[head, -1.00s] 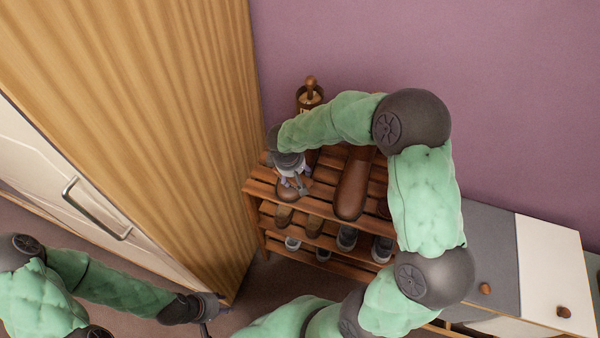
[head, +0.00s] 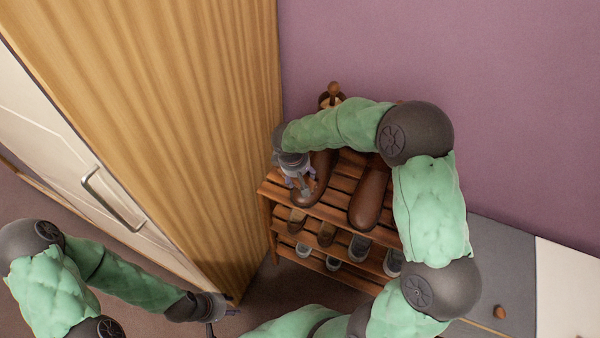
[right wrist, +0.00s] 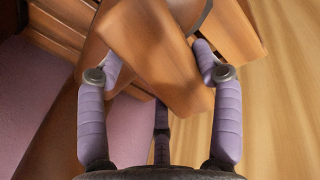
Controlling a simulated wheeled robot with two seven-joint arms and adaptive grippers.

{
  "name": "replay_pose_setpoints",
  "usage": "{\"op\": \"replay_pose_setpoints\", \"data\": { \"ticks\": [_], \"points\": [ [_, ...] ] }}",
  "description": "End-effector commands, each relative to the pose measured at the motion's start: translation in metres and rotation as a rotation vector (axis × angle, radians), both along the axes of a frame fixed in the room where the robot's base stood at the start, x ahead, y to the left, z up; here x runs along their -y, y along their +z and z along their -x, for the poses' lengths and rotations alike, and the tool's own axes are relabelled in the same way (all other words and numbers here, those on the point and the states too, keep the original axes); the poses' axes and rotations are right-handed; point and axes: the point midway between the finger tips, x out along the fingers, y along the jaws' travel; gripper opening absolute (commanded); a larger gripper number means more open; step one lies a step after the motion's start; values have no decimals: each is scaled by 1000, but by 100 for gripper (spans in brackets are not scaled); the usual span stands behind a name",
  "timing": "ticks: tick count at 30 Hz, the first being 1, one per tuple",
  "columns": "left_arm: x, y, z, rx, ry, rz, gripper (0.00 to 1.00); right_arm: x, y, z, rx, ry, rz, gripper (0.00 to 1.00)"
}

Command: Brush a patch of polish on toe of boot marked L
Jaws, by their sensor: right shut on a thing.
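Two brown boots stand on the top of a slatted wooden rack (head: 335,213). The left boot (head: 321,168) is partly covered by my right arm and gripper; the right boot (head: 371,200) shows its toe. No L mark is readable on either. My right gripper (head: 302,187) is over the left boot's toe. In the right wrist view, its purple fingers (right wrist: 158,62) are shut on a wooden block, seemingly the brush (right wrist: 150,42). Its bristles and any contact with the toe are hidden. My left gripper (head: 228,309) hangs low by the wardrobe, too small to read its jaws.
A tall ribbed wooden wardrobe side (head: 190,110) stands close left of the rack. Several shoes (head: 327,233) fill the lower shelves. A container with a wooden knob (head: 332,95) is behind my right arm. A grey and white cabinet (head: 500,265) stands right.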

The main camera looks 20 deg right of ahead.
Motion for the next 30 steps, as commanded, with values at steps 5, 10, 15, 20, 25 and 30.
{"op": "replay_pose_setpoints", "data": {
  "ticks": [5, 10, 15, 20, 25, 30],
  "points": [
    [0, -3, 0, 0, 0, 0, 40, 8, -1, 9, -1, -2, 0, 40],
    [0, -6, 0, 0, 0, 0, 40, 17, -2, 20, -3, -3, 1, 40],
    [0, -7, 0, 0, 0, 0, 40, 22, -3, 26, -5, -1, 0, 40],
    [0, -7, 0, 0, 0, 0, 40, 25, -3, 30, -6, -1, 1, 40],
    [0, -9, 0, 0, 0, 0, 40, 32, -3, 40, -7, -3, 1, 40],
    [0, -10, 0, 0, 0, 0, 40, 41, -2, 50, -8, -3, 1, 40]
  ]
}}
